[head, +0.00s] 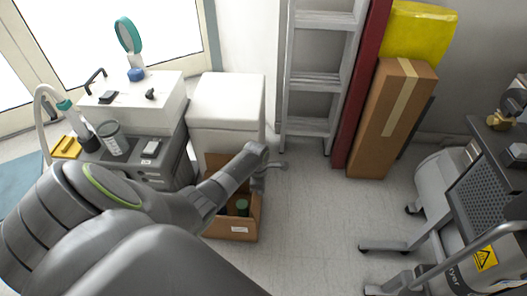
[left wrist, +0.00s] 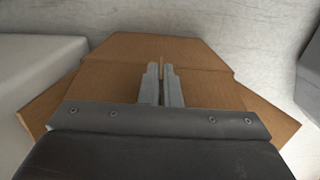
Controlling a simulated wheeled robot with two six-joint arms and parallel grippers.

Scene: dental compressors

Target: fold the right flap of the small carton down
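The small carton (head: 230,224) is a brown box with a white label, standing on the floor with its top open. A dark green item (head: 242,207) shows inside. One flap (head: 216,160) stands up at its back; its right side is partly hidden by my arm. My left gripper (head: 272,168) is over the carton's back right side. In the left wrist view, my left gripper's fingers (left wrist: 163,84) are close together, with a thin brown strip in the narrow gap. A wide flap (left wrist: 155,50) lies ahead, with flap corners at left (left wrist: 42,112) and right (left wrist: 272,122). I cannot tell whether the fingers touch cardboard.
A white bin (head: 228,98) stands behind the carton, beside a grey cabinet (head: 160,165) with cups on it. A ladder (head: 316,80) and tall taped carton (head: 385,125) lean at the back. A wheeled compressor (head: 480,210) stands right. Floor between is clear.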

